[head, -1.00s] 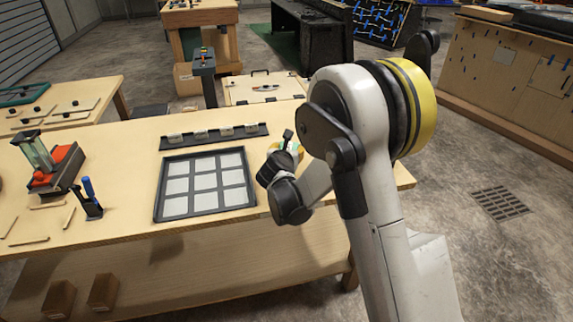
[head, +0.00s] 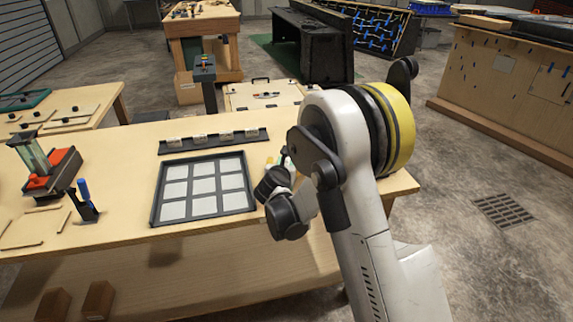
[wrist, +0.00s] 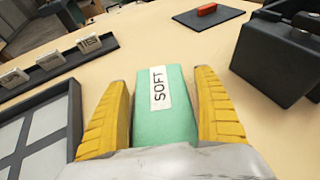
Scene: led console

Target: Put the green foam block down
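The green foam block (wrist: 165,120), with a white label reading "SOFT", lies between the two yellow fingers of my gripper (wrist: 163,85) in the wrist view. The block points away from me, over the light wooden tabletop (wrist: 150,32). I cannot tell whether its underside touches the table. In the head view my arm hides most of the gripper and block at the right part of the table (head: 125,147).
A dark-framed tray with pale squares (head: 249,208) lies left of my gripper, with a rack of small labelled blocks (head: 213,141) behind it. In the wrist view a dark box (wrist: 275,60) stands at right and a red piece on a dark plate (wrist: 207,13) lies ahead.

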